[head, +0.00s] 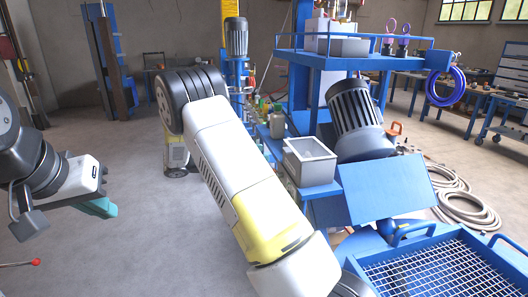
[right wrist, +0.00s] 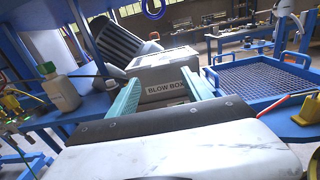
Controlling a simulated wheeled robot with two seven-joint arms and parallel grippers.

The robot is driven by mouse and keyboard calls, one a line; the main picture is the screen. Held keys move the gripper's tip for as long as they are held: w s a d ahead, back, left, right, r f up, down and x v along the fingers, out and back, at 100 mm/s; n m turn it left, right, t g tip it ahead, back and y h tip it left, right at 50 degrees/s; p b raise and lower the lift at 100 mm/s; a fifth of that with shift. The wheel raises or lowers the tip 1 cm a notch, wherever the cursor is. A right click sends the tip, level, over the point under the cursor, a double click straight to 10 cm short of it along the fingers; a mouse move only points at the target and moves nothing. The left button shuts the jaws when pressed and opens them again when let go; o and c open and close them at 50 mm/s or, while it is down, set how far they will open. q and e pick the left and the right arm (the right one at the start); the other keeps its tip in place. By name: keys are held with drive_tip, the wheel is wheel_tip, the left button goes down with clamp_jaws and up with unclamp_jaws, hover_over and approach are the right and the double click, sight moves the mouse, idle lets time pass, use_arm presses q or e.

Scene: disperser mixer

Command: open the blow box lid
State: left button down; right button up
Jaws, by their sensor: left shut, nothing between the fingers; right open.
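The blow box (head: 311,162) is a small grey box with a pale top panel, near the middle of the head view. In the right wrist view the box (right wrist: 165,91) shows its "BLOW BOX" label on the near side, and its lid (right wrist: 163,60) lies flat on top, looking shut. My right gripper (right wrist: 161,78) is open, its teal fingers pointing toward the box with one on each side of the label. I cannot tell whether they touch it. In the head view my right arm hides this gripper. My left gripper (head: 100,208) is shut and empty, far left of the box.
A dark ribbed motor (head: 356,118) stands close behind the box. A blue panel (head: 388,188) and a blue mesh tray (head: 440,270) are to its right. A bottle (right wrist: 62,93) stands left of it. The floor on the left is mostly free.

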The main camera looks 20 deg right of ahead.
sight(284, 150)
drive_tip(key=d, duration=0.7)
drive_tip(key=shift+s+d, duration=0.2)
drive_tip(key=shift+d, duration=0.1)
clamp_jaws()
idle(1.1)
